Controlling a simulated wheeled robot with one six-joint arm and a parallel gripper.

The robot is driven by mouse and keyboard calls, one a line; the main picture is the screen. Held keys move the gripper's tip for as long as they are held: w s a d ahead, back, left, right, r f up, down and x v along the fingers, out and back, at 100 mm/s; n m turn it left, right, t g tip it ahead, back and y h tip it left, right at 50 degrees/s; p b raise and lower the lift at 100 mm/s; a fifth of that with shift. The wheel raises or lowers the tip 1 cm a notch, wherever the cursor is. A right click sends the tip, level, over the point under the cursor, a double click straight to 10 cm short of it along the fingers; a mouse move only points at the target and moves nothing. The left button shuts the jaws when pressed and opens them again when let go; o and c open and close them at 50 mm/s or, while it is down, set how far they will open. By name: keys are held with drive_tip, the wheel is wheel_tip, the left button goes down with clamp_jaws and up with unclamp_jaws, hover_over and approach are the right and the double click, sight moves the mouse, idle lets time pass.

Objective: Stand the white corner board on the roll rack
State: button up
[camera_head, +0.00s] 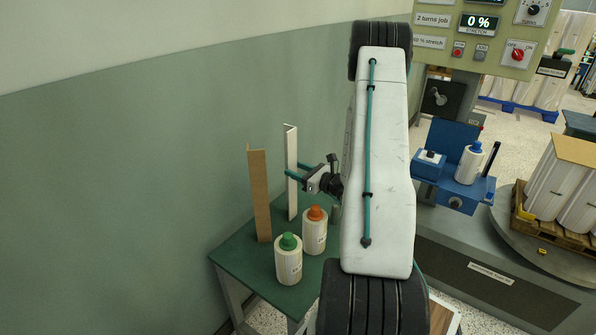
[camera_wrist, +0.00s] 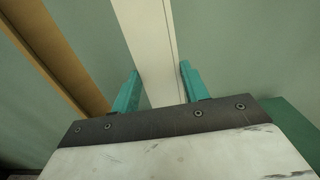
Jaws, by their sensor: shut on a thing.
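The white corner board (camera_head: 291,150) stands upright near the wall at the back of a green-topped table (camera_head: 240,250). It also shows in the wrist view (camera_wrist: 150,40), between the two teal fingers. My gripper (camera_head: 298,170) is shut on the white board about halfway up it; the wrist view shows a finger on each side (camera_wrist: 160,75). The board's lower end is at the tabletop in the picture; I cannot tell whether it touches. No thing is clearly recognisable as the roll rack.
A brown corner board (camera_head: 259,195) stands left of the white one. White containers with an orange cap (camera_head: 314,235) and a green cap (camera_head: 288,262) stand in front. Right of my arm are a blue bracket (camera_head: 462,187) with a blue-capped container (camera_head: 470,165) and a loaded pallet (camera_head: 545,225).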

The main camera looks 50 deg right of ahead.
drive_tip(key=o, duration=1)
drive_tip(key=shift+f, duration=0.1)
